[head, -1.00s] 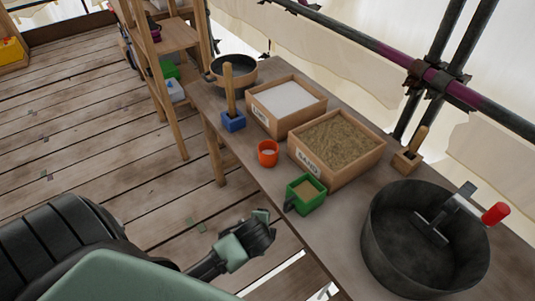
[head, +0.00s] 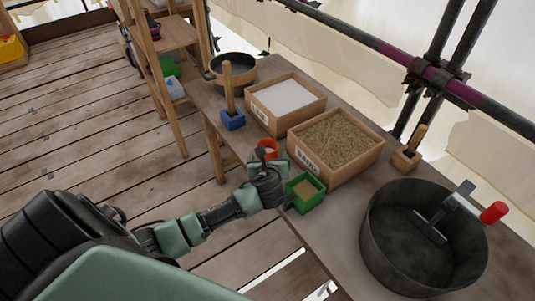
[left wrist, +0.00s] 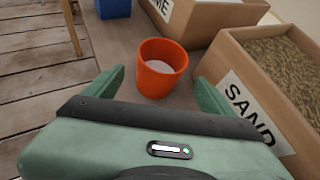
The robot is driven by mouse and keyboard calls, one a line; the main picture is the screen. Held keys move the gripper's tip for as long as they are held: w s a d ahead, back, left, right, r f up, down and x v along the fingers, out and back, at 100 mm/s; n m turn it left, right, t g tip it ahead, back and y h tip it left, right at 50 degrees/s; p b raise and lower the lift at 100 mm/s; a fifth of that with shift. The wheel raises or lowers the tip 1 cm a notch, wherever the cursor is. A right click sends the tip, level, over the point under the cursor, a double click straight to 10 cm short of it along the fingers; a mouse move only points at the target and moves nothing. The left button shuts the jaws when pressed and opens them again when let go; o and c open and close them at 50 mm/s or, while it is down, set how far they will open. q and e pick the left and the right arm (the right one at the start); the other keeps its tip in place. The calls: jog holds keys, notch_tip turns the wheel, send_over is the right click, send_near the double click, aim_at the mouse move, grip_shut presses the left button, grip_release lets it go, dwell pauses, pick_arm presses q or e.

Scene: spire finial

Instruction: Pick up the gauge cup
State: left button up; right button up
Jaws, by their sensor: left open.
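An orange round cup (head: 268,146) with pale contents stands upright on the bench, in front of the two wooden boxes. My left gripper (head: 268,164) is open close to the cup and hides part of it in the head view. In the left wrist view the orange cup (left wrist: 162,68) stands between and just beyond the two green fingertips (left wrist: 159,78). The fingers appear apart from it. A green square container (head: 306,192) with sandy contents stands just right of my left gripper. My right gripper is not in view.
The sand box (head: 336,142) and the box of white powder (head: 286,104) stand behind the cup. A blue block with a wooden handle (head: 232,121) is to the left. A big dark tub (head: 425,240) fills the bench's near right.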

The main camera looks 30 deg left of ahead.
aim_at(267, 148)
pick_arm(q)
jog(key=shift+w+a+f+m, duration=0.2)
jog(key=shift+w+a+m, duration=0.4)
jog(key=shift+w, duration=0.4)
jog(key=shift+b+x, duration=0.35)
jog(key=shift+x, duration=2.8)
jog(key=shift+s+f, duration=0.15)
jog(key=shift+s, duration=0.05)
jog(key=c, duration=1.5)
jog(key=shift+o, duration=0.2)
